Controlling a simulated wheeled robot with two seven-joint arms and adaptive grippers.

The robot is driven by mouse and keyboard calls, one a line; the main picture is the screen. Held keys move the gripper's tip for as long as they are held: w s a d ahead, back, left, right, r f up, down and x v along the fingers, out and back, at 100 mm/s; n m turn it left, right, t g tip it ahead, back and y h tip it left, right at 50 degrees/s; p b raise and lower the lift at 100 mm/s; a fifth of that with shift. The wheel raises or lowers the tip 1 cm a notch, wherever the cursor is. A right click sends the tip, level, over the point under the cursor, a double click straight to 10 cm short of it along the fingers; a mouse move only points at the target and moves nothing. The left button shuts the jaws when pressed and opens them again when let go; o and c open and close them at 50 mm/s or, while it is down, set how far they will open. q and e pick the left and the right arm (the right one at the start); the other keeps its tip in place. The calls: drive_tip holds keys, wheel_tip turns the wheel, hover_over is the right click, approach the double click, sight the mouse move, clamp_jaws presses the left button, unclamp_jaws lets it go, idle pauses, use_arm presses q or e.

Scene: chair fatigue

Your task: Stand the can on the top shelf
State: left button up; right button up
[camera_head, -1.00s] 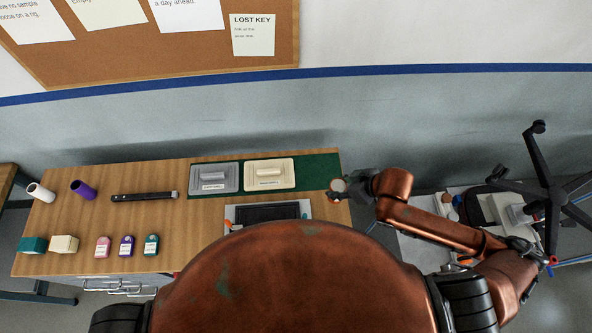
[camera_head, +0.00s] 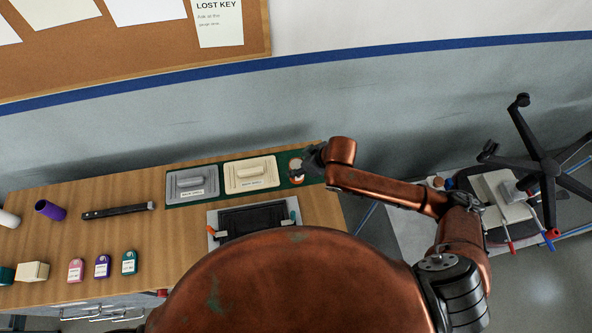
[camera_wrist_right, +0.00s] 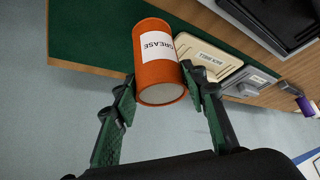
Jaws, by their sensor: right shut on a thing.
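The orange grease can (camera_wrist_right: 163,72), with a white label reading GREASE, is between the two dark green fingers of my right gripper (camera_wrist_right: 158,82) in the right wrist view. The gripper is shut on it. In the head view the can (camera_head: 296,171) is small, with a pale round top, at the right end of the green mat. My right gripper (camera_head: 305,164) reaches it from the right and partly hides it. I cannot tell whether the can touches the mat. I see no surface clearly recognisable as a top shelf. My left gripper is out of view.
The wooden bench (camera_head: 130,225) bears the green mat (camera_head: 208,199), a grey tray (camera_head: 192,197), a cream tray (camera_head: 238,186) and a black-topped device (camera_head: 255,217). An upturned chair base (camera_head: 549,167) is at the right.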

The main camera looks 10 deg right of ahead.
drive_tip(key=shift+w+a+f, duration=0.25)
drive_tip(key=shift+w+f, duration=0.1)
drive_tip(key=shift+f, duration=1.6)
drive_tip(key=shift+f+p, duration=0.15)
drive_tip(key=shift+p, duration=0.15)
drive_tip(key=o, duration=1.4)
